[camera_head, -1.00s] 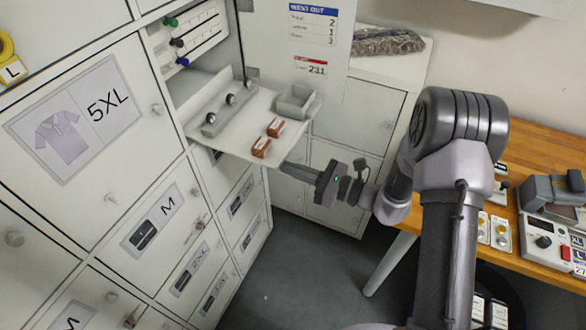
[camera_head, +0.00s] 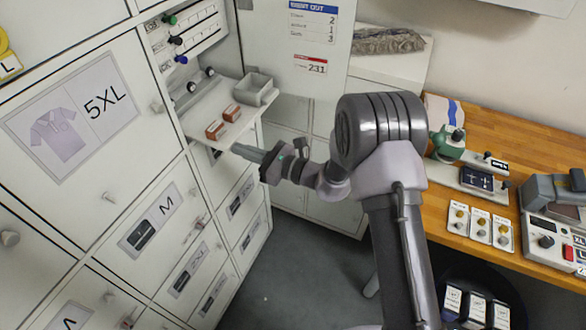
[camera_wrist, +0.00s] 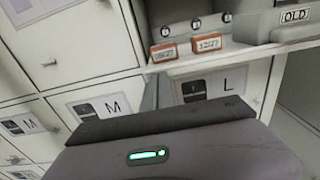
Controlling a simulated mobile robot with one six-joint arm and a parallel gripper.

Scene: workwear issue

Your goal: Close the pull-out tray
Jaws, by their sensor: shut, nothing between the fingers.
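The white pull-out tray (camera_head: 222,141) juts part way out of an open compartment in the locker wall at upper left. On it are two small orange-brown boxes (camera_head: 216,130), a grey open bin (camera_head: 254,89) and a strip with dark round knobs. My gripper (camera_head: 240,152) is shut and empty, with its tip at the tray's front edge; I cannot tell whether it touches. In the wrist view the tray's front edge (camera_wrist: 220,62) runs across the top, just beyond the gripper, with the boxes, a grey bin marked OLD (camera_wrist: 292,28) and knobs above it.
Locker doors with knobs surround the compartment, including a 5XL door (camera_head: 70,125). An open door panel with a printed sheet (camera_head: 312,25) stands behind the tray. A wooden bench (camera_head: 470,115) with devices is at right.

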